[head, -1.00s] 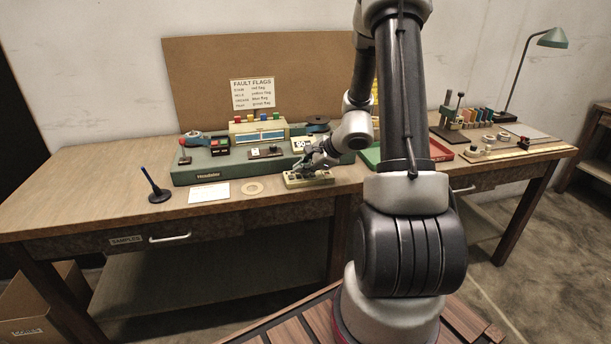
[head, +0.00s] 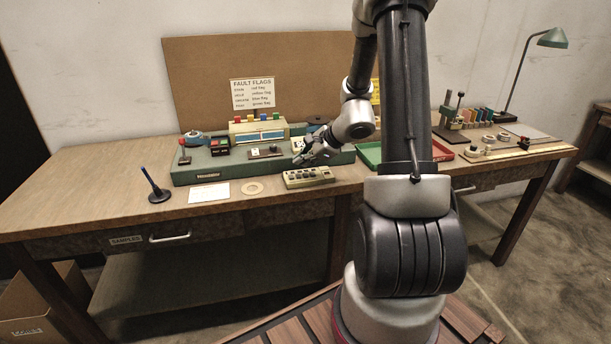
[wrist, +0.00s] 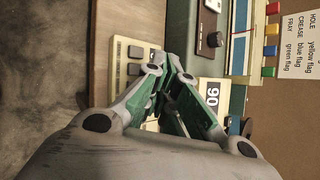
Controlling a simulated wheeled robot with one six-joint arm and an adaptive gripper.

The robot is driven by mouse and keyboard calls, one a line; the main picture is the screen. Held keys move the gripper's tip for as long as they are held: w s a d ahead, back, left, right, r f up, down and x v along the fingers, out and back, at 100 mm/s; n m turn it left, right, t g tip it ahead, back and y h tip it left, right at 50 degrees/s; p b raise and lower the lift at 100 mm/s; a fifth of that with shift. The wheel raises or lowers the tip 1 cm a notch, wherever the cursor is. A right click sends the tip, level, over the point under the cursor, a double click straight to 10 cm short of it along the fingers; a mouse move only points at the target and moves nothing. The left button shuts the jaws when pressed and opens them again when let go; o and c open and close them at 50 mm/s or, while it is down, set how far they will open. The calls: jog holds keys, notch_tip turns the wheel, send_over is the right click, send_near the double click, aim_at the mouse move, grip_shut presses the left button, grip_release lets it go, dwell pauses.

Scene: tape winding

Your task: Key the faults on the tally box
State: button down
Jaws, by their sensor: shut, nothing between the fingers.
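The tally box (head: 308,178) is a small cream box with a row of dark keys on top. It lies near the table's front edge, before the green winding machine (head: 210,174). In the wrist view the tally box (wrist: 122,48) shows at the left, its lower part hidden behind my gripper. My gripper (head: 301,161) is shut and empty, above and just behind the tally box in the head view, apart from it. In the wrist view my gripper's (wrist: 167,62) green-sided fingers come together beside the keys. The fault flags card (head: 253,93) stands against the brown board.
A white card (head: 209,193) and a tan ring (head: 252,187) lie left of the tally box. A blue-tipped stick on a black base (head: 155,188) stands further left. The left tabletop is clear.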

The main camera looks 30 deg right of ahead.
aim_at(304, 176)
jog(key=shift+r, duration=1.8)
jog(key=shift+r, duration=0.1)
dwell(0.4)
